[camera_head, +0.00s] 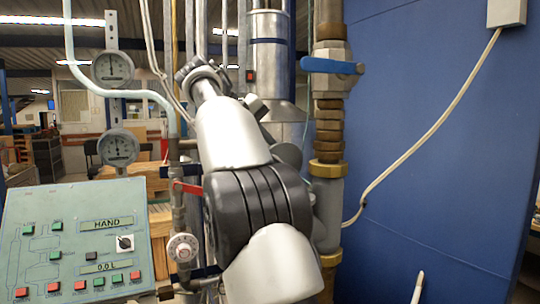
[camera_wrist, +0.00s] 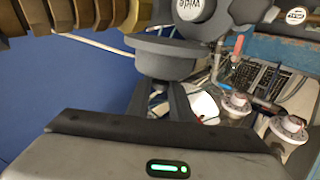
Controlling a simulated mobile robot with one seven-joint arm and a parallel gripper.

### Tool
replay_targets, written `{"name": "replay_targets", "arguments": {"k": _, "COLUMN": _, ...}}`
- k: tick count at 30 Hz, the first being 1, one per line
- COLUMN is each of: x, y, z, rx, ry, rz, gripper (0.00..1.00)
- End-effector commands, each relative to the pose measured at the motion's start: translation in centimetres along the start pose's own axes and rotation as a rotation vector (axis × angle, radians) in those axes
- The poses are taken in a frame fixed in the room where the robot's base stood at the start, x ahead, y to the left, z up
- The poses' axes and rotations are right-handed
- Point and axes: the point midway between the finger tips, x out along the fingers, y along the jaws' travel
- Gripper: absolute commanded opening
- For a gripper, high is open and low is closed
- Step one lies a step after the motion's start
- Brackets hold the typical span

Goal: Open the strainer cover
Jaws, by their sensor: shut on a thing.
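In the wrist view, the two dark fingers of my gripper (camera_wrist: 165,88) reach up to a grey round cover (camera_wrist: 165,48) and are shut on its underside. I take this to be the strainer cover. It sits under a grey body with a round lettered face (camera_wrist: 195,8), and I cannot tell whether the two are apart. In the head view, a grey angled fitting (camera_head: 328,208) on the brass pipe shows beside my arm. My arm hides my gripper and the cover there.
Brass fittings (camera_wrist: 75,14) are close at the upper left of the wrist view. In the head view, a blue-handled valve (camera_head: 332,66), a red lever (camera_head: 188,188), two gauges (camera_head: 113,68) and a control panel (camera_head: 75,240) stand around my arm. A blue wall (camera_head: 440,130) is at the right.

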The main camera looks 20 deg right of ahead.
Motion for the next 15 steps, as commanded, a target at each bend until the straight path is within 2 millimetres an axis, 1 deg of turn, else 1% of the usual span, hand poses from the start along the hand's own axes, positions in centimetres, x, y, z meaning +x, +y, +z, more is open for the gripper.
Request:
{"name": "replay_targets", "arguments": {"k": 7, "x": 0.05, "y": -0.13, "z": -0.02, "rx": -0.002, "ry": -0.001, "rz": -0.002, "gripper": 0.0}}
{"name": "replay_targets", "arguments": {"k": 8, "x": 0.05, "y": -0.13, "z": -0.01, "rx": -0.002, "ry": -0.001, "rz": -0.002, "gripper": 0.23}}
{"name": "replay_targets", "arguments": {"k": 10, "x": 0.05, "y": -0.13, "z": -0.01, "rx": -0.002, "ry": -0.001, "rz": -0.001, "gripper": 0.35}}
{"name": "replay_targets", "arguments": {"k": 11, "x": 0.05, "y": -0.12, "z": -0.01, "rx": -0.002, "ry": -0.001, "rz": -0.001, "gripper": 0.37}}
{"name": "replay_targets", "arguments": {"k": 15, "x": 0.03, "y": -0.08, "z": -0.01, "rx": -0.001, "ry": 0.0, "rz": -0.001, "gripper": 0.37}}
